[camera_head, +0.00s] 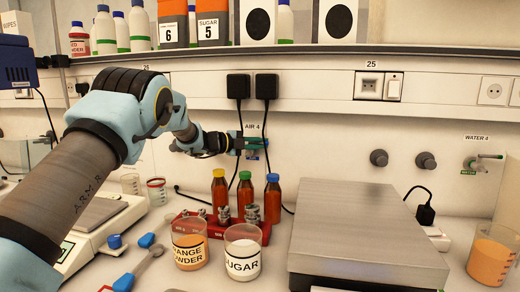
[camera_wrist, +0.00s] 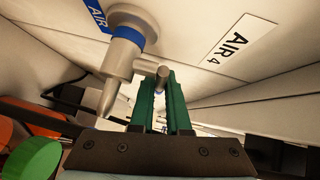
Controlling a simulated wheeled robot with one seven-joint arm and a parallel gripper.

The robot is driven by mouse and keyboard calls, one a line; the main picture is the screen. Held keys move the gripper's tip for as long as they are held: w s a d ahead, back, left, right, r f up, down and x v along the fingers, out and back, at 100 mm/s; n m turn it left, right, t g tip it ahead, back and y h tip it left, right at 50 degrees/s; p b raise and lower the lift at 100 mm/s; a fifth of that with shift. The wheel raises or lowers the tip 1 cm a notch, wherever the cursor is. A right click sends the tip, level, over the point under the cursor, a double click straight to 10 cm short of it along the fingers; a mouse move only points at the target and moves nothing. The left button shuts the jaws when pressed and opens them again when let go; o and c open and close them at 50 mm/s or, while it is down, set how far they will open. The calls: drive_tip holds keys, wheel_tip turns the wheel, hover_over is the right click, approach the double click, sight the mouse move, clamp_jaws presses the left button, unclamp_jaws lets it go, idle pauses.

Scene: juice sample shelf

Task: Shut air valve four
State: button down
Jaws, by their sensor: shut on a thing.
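The air valve four (camera_wrist: 128,42) is a grey metal fitting with a blue band and a tapered nozzle, mounted on the back wall. It has a short cross handle (camera_wrist: 161,75). The wall label "AIR 4" (camera_head: 252,126) is above it in the head view and beside it in the wrist view. My gripper (camera_wrist: 167,95) has green fingers and is shut on the valve handle, which sits between the fingertips. In the head view my gripper (camera_head: 252,143) reaches the wall below the label and mostly hides the valve.
Beakers of orange powder (camera_head: 190,250) and sugar (camera_head: 242,262) stand in front. A metal-topped device (camera_head: 350,230) is at right. Two black plugs (camera_head: 252,87) with cables hang above.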

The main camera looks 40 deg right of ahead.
drive_tip(key=shift+w+t, duration=0.15)
drive_tip(key=shift+t, duration=0.15)
drive_tip(key=c, duration=1.2)
unclamp_jaws()
drive_tip(key=shift+o, duration=0.2)
drive_tip(key=shift+a, duration=0.1)
drive_tip(key=b+v, duration=0.4)
drive_tip(key=v, duration=0.6)
drive_tip(key=shift+a, duration=0.3)
